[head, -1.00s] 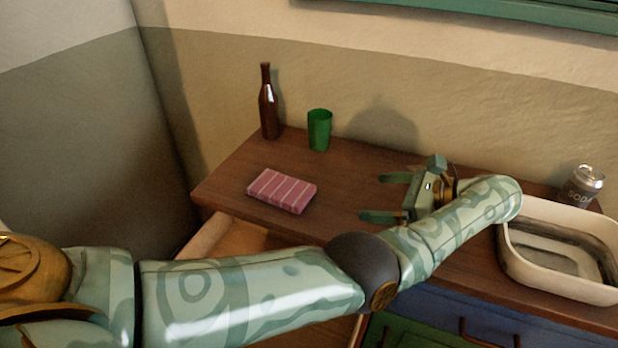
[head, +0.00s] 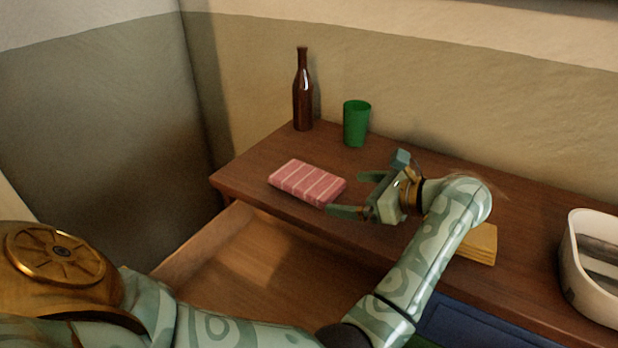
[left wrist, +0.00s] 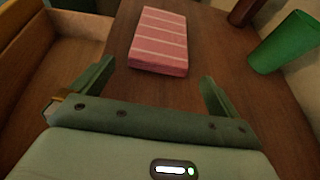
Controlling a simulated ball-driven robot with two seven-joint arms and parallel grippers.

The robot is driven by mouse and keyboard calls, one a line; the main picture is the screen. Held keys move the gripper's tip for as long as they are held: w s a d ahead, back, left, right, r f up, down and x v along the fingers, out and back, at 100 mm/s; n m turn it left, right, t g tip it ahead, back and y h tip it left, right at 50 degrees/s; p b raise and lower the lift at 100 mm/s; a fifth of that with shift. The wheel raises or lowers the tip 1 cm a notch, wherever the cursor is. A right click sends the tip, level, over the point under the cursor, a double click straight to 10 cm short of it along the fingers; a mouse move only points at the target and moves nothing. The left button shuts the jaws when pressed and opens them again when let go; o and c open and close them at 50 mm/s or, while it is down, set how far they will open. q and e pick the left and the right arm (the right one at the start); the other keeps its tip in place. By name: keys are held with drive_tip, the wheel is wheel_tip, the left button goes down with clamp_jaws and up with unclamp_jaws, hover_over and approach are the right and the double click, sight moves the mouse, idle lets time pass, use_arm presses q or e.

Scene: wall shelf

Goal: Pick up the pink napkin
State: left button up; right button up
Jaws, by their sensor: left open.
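The pink napkin (head: 307,183) is a folded, white-striped block lying flat on the left part of the brown shelf top (head: 270,145). It also shows in the left wrist view (left wrist: 160,42), ahead of the fingers and roughly centred between them. My left gripper (head: 350,193) is open and empty, just right of the napkin, with its fingers pointing at it. In the left wrist view the two fingers (left wrist: 155,85) stand wide apart, and the napkin lies just beyond their tips. My right gripper is not in view.
A brown bottle (head: 303,95) and a green cup (head: 356,124) stand behind the napkin. A yellow folded block (head: 478,243) lies behind my left forearm. A white basin (head: 590,265) stands at the right. An open wooden drawer (head: 255,270) juts out below the front edge.

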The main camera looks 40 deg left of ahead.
sight(336, 192)
use_arm(q)
drive_tip(key=x, duration=0.3)
drive_tip(key=shift+d+f, duration=0.1)
drive_tip(key=shift+f, duration=0.05)
drive_tip(key=c, duration=0.9)
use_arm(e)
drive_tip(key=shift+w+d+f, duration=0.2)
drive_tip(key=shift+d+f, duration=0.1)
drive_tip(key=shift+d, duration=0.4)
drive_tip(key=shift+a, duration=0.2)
